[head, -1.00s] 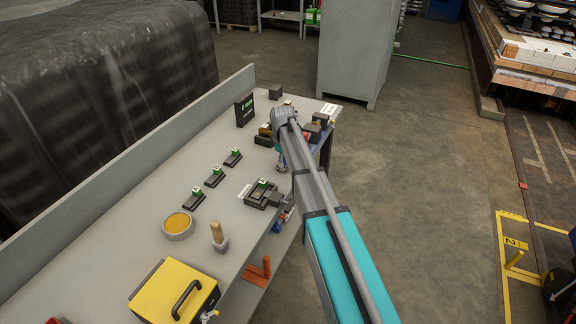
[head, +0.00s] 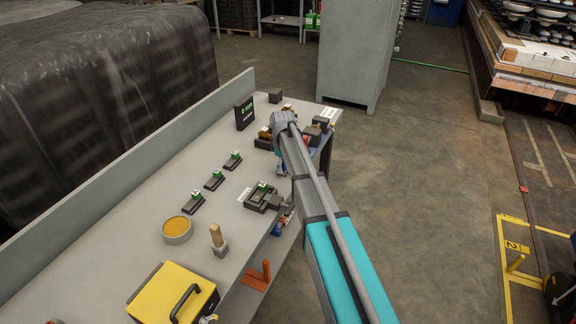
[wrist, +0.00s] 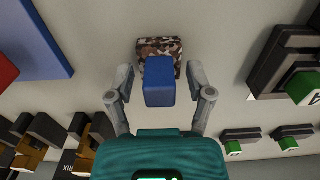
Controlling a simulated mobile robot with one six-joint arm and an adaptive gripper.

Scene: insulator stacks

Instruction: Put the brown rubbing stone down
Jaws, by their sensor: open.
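The brown rubbing stone (wrist: 160,46) is a brown-and-white speckled block with a blue block-shaped part (wrist: 160,82) on its near side in the wrist view. It appears to rest on the grey bench top, though its underside is hidden. My gripper (wrist: 160,76) is open, with one finger on each side of the blue part and a visible gap at both sides. In the head view my arm hides the stone, and only a little of my gripper (head: 281,168) shows at the bench's right edge.
A blue panel (wrist: 42,38) lies at upper left in the wrist view, with brown-and-black blocks (wrist: 85,140) at lower left. Dark holders with green parts (wrist: 290,143) are at right. A yellow box (head: 172,296) stands on the bench (head: 130,215).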

